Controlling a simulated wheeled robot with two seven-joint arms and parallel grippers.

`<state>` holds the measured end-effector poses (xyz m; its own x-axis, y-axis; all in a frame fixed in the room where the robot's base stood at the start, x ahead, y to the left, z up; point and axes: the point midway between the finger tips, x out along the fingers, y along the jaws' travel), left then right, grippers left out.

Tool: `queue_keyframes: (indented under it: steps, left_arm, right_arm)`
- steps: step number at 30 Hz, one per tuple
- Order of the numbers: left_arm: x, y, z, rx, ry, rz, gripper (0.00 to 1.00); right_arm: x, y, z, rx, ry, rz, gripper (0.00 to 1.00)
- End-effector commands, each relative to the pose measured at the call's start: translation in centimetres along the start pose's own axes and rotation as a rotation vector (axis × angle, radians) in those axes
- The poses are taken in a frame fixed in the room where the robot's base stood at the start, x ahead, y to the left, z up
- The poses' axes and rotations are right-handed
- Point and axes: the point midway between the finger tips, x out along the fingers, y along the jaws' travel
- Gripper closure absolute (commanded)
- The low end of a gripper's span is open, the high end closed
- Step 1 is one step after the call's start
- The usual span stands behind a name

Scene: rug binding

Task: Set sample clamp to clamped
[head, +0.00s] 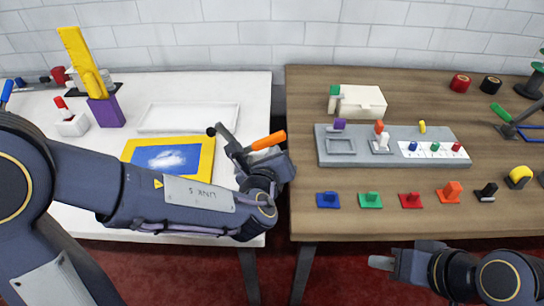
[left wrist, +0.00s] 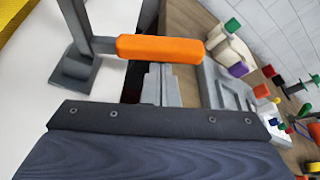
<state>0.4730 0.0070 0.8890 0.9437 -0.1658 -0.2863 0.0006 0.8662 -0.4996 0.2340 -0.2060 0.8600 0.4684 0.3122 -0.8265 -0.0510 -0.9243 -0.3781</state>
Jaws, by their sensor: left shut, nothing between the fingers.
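The sample clamp, a grey toggle clamp with an orange handle (head: 268,141), stands near the right edge of the white table. Its grey bar (head: 226,138) slants up left to a dark tip. In the left wrist view the orange handle (left wrist: 160,48) lies roughly level, joined to a grey lever and base (left wrist: 75,70). My left gripper (left wrist: 160,70) is shut and empty, its fingertips close below the handle; I cannot tell whether they touch. My left forearm hides part of the clamp in the head view. My right gripper (head: 380,262) is low at the front right, away from the clamp.
A yellow-bordered blue and white rug piece (head: 205,160) lies on the white table (head: 90,215), partly behind my arm. A white tray (head: 150,128) stands behind it. A gap separates this table from the wooden table (head: 350,225), which holds a grey panel (head: 325,157) and several coloured pieces.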

Motion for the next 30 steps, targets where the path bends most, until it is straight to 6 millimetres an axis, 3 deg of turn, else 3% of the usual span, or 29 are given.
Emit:
queue_keyframes:
  steps: [22, 30]
  left_arm:
    - [-0.1, -0.2, 0.5, -0.085, -0.003, -0.029, 1.00]
    - [-0.3, -0.2, 0.9, -0.191, -0.007, -0.067, 1.00]
  right_arm:
    - [1.8, 0.8, 0.9, 0.000, 0.000, 0.000, 0.64]
    - [4.3, 2.0, 2.2, 0.000, 0.000, 0.000, 0.64]
